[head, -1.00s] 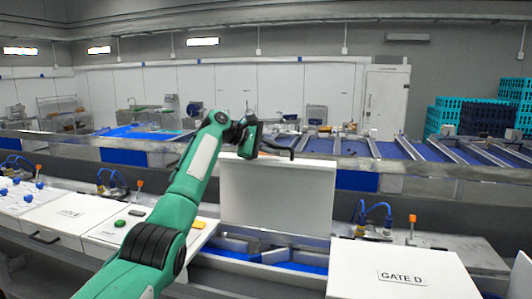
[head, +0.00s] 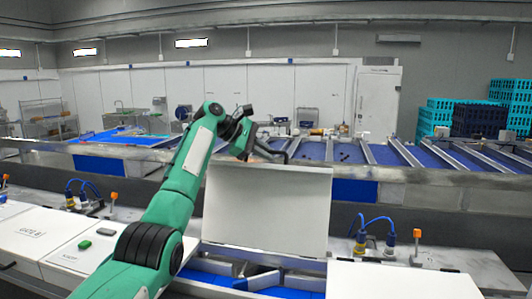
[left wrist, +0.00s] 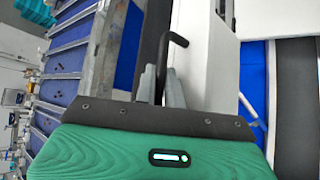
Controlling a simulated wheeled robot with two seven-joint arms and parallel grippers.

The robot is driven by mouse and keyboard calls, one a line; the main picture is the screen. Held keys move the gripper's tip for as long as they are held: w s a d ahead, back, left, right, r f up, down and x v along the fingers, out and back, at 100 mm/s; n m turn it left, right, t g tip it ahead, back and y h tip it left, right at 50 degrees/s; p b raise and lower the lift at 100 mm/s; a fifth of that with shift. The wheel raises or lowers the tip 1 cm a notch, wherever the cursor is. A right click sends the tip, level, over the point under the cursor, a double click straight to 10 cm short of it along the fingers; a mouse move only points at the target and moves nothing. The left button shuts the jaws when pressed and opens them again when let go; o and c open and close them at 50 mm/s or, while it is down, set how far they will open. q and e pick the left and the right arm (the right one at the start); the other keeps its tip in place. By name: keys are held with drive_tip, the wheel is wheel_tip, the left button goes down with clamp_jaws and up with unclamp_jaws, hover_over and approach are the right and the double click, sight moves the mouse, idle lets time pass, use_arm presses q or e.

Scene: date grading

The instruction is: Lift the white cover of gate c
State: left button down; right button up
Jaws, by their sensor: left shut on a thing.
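The white cover (head: 268,208) stands raised and steeply tilted in the middle of the head view, its broad face toward me. No label shows on this face. My left gripper (head: 262,152) is at its top edge, shut on the dark bent handle (head: 277,155). In the left wrist view the handle (left wrist: 176,40) runs between the grey fingers (left wrist: 162,88), beside the white cover (left wrist: 195,62). Below the cover is an open bay with blue channels and grey dividers (head: 232,271). My right gripper is not in view.
A closed white cover (head: 400,280) lies to the right, and other closed white covers (head: 40,232) to the left. A green block (head: 106,232) lies on one. Blue hoses and orange-topped fittings (head: 417,236) flank the bay. A metal rail and sloped blue lanes (head: 345,152) lie behind.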

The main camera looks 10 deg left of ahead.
use_arm(q)
drive_tip(key=shift+f, duration=0.15)
drive_tip(key=c, duration=1.5)
unclamp_jaws()
drive_tip(key=shift+s+a+r+b, duration=0.25)
drive_tip(key=shift+a+b, duration=0.15)
drive_tip(key=shift+b, duration=0.1)
drive_tip(key=b+v, duration=0.5)
drive_tip(key=v, duration=0.8)
drive_tip(key=shift+r, duration=0.15)
drive_tip(key=shift+d, duration=0.1)
